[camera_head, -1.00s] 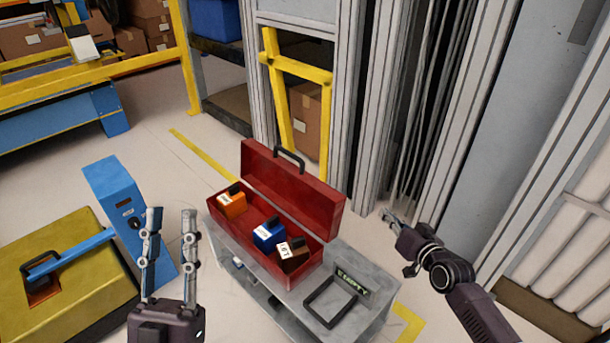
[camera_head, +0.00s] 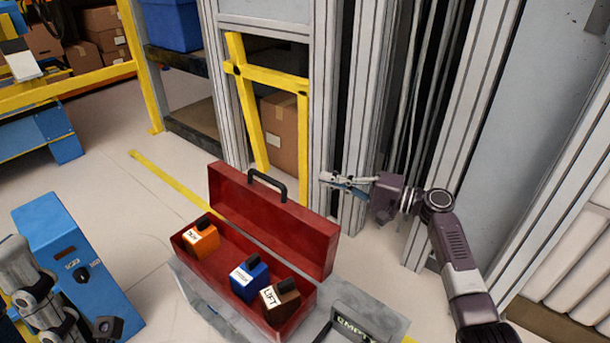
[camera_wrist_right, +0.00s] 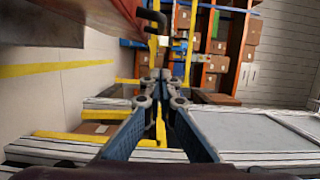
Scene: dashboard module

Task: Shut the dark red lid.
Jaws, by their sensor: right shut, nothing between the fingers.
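The dark red lid (camera_head: 272,222) of a red toolbox (camera_head: 300,320) stands open and upright along the box's far side. Its black handle (camera_head: 268,184) is on the lid's upper edge. In the right wrist view the lid (camera_wrist_right: 104,10) and handle (camera_wrist_right: 152,20) show at the top. My right gripper (camera_head: 326,180) is shut and empty, to the right of the handle, near the lid's upper right end in the picture. I cannot tell its exact gap to the lid. Part of my left arm (camera_head: 42,290) shows at lower left; its finger state is unclear.
The box holds an orange block (camera_head: 201,240), a blue block (camera_head: 248,280) and a brown block (camera_head: 279,302). It sits on a grey stand (camera_head: 190,287). A blue unit (camera_head: 62,245) stands at left. A metal post (camera_head: 355,130) rises behind my right gripper.

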